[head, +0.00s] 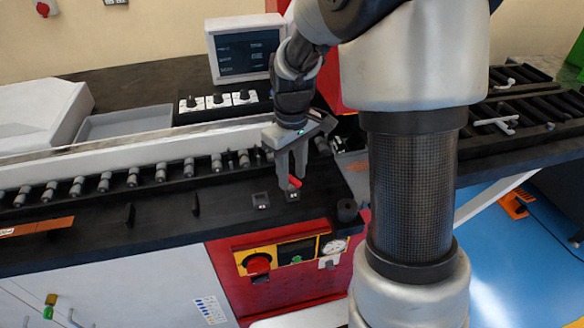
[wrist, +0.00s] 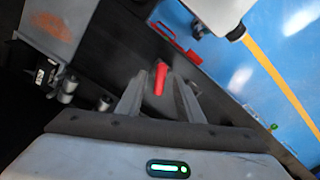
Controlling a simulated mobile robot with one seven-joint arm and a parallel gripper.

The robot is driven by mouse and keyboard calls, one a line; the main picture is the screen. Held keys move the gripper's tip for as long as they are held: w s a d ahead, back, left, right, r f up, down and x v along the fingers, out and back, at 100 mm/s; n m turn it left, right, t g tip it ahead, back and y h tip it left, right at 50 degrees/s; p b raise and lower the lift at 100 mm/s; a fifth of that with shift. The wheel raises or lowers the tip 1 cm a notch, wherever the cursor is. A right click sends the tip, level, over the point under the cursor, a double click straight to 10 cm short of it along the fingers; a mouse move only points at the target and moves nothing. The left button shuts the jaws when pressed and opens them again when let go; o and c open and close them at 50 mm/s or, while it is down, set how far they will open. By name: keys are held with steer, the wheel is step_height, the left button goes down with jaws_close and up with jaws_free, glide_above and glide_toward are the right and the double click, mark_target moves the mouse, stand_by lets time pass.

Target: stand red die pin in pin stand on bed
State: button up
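The red die pin (head: 295,181) is between the fingertips of my gripper (head: 293,180), low over the dark bed (head: 150,222). In the head view the pin looks tilted. In the wrist view the red pin (wrist: 160,79) shows between the two fingers of my gripper (wrist: 160,88), which appear closed on it. Two small dark labelled blocks, which look like pin stands, sit on the bed: one (head: 261,201) left of the gripper, the other (head: 292,196) just below the fingertips. I cannot tell whether the pin touches the block below it.
A row of grey rollers (head: 160,171) runs behind the bed's open area. A red control panel (head: 290,257) is on the front face. A screen (head: 244,52) stands behind.

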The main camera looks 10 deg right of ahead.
mark_target(292, 178)
step_height(292, 178, up, 18)
steer(key=p, duration=0.1)
steer(key=shift+f, duration=0.25)
steer(key=s+r+m+t+p, duration=0.3)
steer(key=s+m+t, duration=0.2)
steer(key=s, duration=1.3)
steer(key=shift+s+m+t, duration=0.2)
steer(key=shift+m+t, duration=0.1)
steer(key=shift+m, duration=0.2)
steer(key=shift+r, duration=0.1)
